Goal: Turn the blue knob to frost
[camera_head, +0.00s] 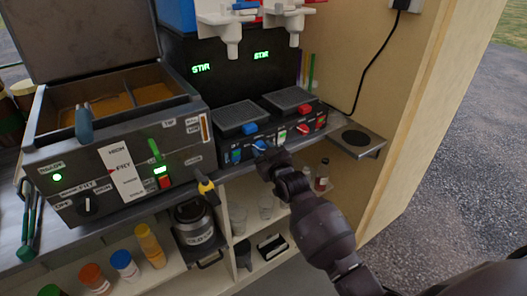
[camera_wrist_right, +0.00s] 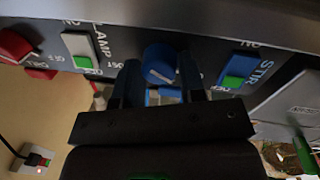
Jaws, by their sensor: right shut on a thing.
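The blue knob (camera_wrist_right: 159,60) is on the dark front panel of the drink machine, with a pale pointer line on its face. It also shows in the head view (camera_head: 259,145), partly beside my gripper. My right gripper (camera_wrist_right: 158,78) has one finger on each side of the knob and is shut on it. In the head view my right gripper (camera_head: 268,158) reaches the panel from the lower right. Both green displays above, the left (camera_head: 201,68) and the right (camera_head: 261,55), read STIR. The panel's frost marking is not readable. My left gripper is out of view.
Near the knob are a blue STIR switch (camera_wrist_right: 236,70), a white LAMP switch (camera_wrist_right: 81,50) and a red knob (camera_wrist_right: 14,44). A fryer (camera_head: 120,150) stands left. Shelves with jars lie below the counter; a holed metal bracket (camera_head: 356,140) juts out right.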

